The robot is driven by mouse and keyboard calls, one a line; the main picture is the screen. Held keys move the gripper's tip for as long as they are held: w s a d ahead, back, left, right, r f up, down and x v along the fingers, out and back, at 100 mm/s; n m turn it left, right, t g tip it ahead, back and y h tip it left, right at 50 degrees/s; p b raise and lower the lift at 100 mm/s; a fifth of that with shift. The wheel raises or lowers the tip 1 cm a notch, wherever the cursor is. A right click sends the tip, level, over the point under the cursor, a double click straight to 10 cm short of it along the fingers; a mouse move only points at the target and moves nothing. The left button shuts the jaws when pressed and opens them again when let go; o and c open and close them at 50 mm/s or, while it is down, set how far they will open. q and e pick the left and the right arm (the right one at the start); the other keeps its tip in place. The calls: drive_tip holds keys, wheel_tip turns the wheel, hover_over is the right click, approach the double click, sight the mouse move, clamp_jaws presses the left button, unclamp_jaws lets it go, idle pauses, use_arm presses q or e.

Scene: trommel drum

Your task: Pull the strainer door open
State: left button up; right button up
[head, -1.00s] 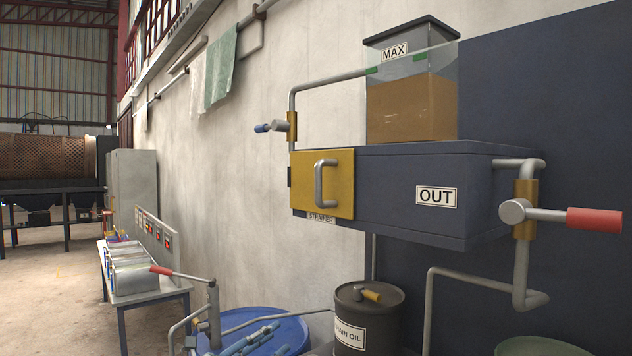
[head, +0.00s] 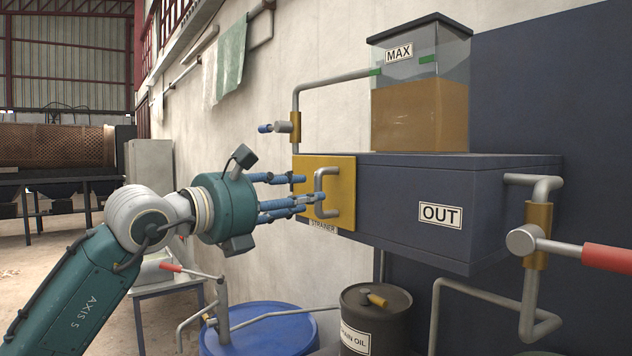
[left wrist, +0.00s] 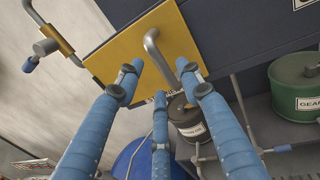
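The strainer door (head: 343,201) is a yellow panel on the left end of the dark blue box (head: 400,200). It looks shut. Its grey bar handle (head: 319,186) stands upright on it. My left gripper (head: 305,194) has blue fingers reaching from the left to the handle. In the left wrist view the yellow door (left wrist: 140,58) and its handle (left wrist: 160,55) lie beyond the fingertips of the gripper (left wrist: 160,85). The fingers are spread, and the handle is not clasped between them. The STRAINER label (head: 322,226) shows below the door. My right gripper is not in view.
A clear tank (head: 420,110) of brown liquid stands on the box. A red-handled valve lever (head: 605,257) sticks out at the right. A dark oil drum (head: 372,305) and a blue barrel (head: 258,328) stand below. A pipe with a blue-tipped valve (head: 281,127) rises above the door.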

sight(316, 213)
use_arm(q)
drive_tip(key=p+x, duration=0.1)
drive_tip(key=x, duration=0.3)
drive_tip(key=shift+r+p, duration=0.1)
drive_tip(key=shift+p, duration=0.3)
drive_tip(key=shift+w+d, duration=0.25)
drive_tip(key=shift+c, duration=0.2)
clamp_jaws()
